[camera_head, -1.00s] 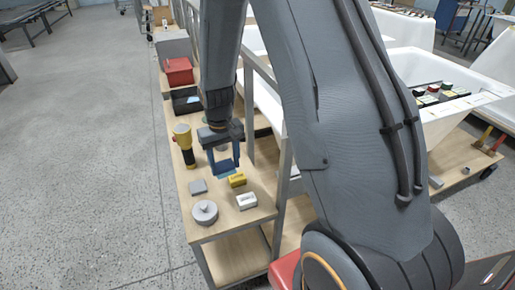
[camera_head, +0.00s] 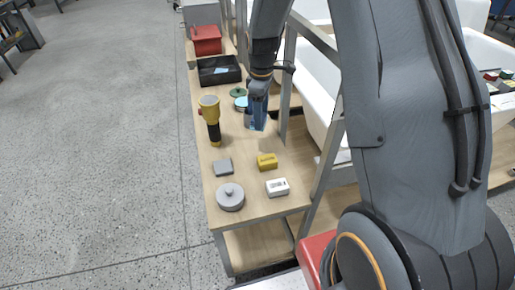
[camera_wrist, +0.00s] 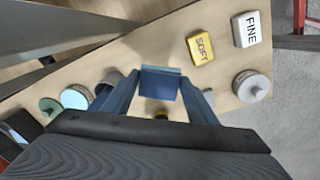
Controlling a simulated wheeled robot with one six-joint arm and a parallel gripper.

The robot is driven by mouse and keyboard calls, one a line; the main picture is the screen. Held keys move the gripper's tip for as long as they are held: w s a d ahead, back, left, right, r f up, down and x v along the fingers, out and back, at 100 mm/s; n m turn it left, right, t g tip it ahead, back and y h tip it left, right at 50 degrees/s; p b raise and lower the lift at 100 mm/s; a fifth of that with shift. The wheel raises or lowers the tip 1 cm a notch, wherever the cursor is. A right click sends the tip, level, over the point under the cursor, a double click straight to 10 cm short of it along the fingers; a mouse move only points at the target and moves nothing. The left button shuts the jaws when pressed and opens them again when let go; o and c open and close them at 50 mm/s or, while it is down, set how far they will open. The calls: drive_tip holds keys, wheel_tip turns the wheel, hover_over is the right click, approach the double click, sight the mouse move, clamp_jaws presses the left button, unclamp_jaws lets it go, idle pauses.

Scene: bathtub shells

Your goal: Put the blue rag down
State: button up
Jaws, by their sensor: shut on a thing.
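My gripper (camera_head: 257,122) is over the wooden bench (camera_head: 247,206), right of the yellow and black torch-like tool (camera_head: 210,121). In the wrist view its two blue fingers (camera_wrist: 159,86) are shut on the blue rag (camera_wrist: 160,84), a small folded block with a lighter blue top edge. In the head view the rag is mostly hidden by the fingers. I cannot tell whether it touches the bench.
A yellow block marked SOFT (camera_wrist: 201,47), a white block marked FINE (camera_wrist: 246,29), a grey block (camera_head: 222,167) and a round grey lidded thing (camera_head: 230,197) stand nearer. A black tray (camera_head: 219,70) and red box (camera_head: 206,40) stand farther back. A metal post (camera_head: 319,185) rises at right.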

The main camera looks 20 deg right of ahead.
drive_tip(key=shift+w+f+n, duration=0.25)
drive_tip(key=shift+w+n, duration=0.3)
drive_tip(key=shift+n, duration=0.15)
drive_tip(key=shift+f, duration=0.35)
wheel_tip(320, 180, down, 9)
drive_tip(key=shift+f+p, duration=0.1)
drive_tip(key=shift+p, duration=0.65)
drive_tip(key=o, duration=1.1)
drive_tip(key=shift+f, duration=0.1)
